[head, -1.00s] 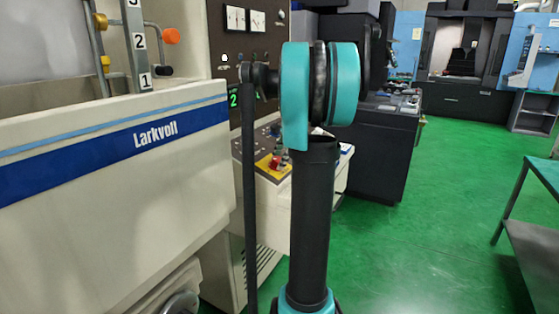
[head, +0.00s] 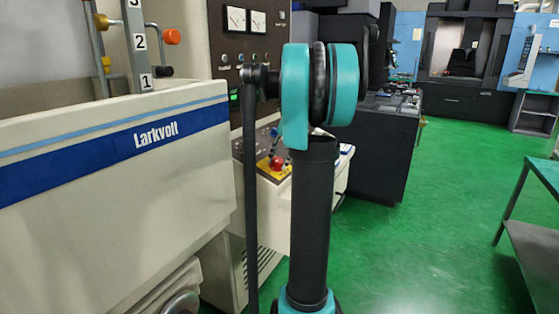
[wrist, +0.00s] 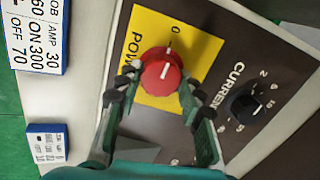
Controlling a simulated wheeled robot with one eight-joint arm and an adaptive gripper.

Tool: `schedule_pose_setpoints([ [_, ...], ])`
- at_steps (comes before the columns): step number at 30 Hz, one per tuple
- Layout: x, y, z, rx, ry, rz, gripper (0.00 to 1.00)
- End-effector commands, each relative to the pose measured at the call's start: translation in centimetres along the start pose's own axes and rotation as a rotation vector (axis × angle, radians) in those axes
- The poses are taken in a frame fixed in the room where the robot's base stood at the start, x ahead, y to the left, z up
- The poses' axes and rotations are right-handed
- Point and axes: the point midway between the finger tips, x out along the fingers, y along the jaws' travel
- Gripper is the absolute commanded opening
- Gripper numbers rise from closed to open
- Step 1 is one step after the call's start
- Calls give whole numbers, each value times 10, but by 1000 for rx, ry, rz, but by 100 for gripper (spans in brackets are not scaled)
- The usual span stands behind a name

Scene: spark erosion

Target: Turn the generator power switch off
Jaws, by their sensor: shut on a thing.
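The power switch is a round red knob (wrist: 160,72) on a yellow plate (wrist: 150,32) marked POWER and 0, in the wrist view. The white line on the knob points toward the 0. My gripper (wrist: 157,88) has one finger on each side of the knob and is shut on it. In the head view the red knob (head: 276,163) shows small on the sloping control panel. My gripper is hidden there behind my arm.
A black knob (wrist: 247,103) marked CURRENT sits right of the plate in the wrist view. The beige Larkvolt machine (head: 120,190) stands close at the left. A green-framed table (head: 535,240) stands at the right. Green floor between is clear.

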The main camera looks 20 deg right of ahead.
Motion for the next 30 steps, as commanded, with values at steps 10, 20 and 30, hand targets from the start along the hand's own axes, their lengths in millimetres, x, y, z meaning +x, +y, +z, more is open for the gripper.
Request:
schedule_pose_setpoints([
  [10,0,0,0,-46,0,2,8],
  [20,0,0,0,-46,0,2,41],
  [30,0,0,0,-45,0,2,58],
])
